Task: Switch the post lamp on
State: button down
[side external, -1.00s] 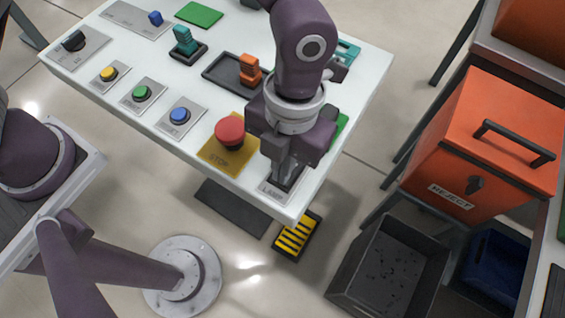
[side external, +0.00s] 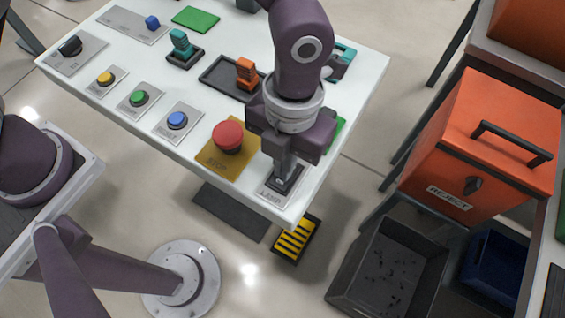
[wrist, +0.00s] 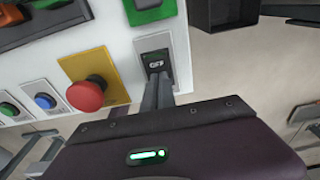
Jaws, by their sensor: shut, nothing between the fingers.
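The lamp switch is a dark rocker on a pale plate marked LAMP (side external: 269,196), at the near right corner of the white table. In the wrist view the dark switch (wrist: 155,60) shows a small white marking, too blurred to read surely. My gripper (side external: 284,172) points down over the switch, shut and empty. In the wrist view its fingertips (wrist: 158,80) are at the near part of the switch and hide some of it. I cannot tell whether they touch it. I cannot make out a post lamp or its light.
A red STOP button (side external: 227,136) on a yellow plate stands close left of my gripper. A blue button (side external: 177,120) and a green button (side external: 139,98) are farther left. The table edge is just right.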

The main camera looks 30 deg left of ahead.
aim_at(277, 185)
jog(key=shift+r, duration=0.15)
notch_tip(277, 185, up, 14)
jog(key=s, duration=0.2)
jog(key=shift+f, duration=0.2)
jog(key=w+a+r+n+t, duration=0.2)
jog(key=a+r+n, duration=0.4)
jog(key=a+n, duration=0.5)
jog(key=s+a+n+t, duration=0.2)
jog(key=s+a+n, duration=0.2)
jog(key=a+n, duration=0.4)
jog(key=s+a+n+t, duration=0.2)
jog(key=s+a+n, duration=0.2)
jog(key=a+n, duration=0.5)
jog(key=n, duration=0.8)
jog(key=shift+r+t, duration=0.4)
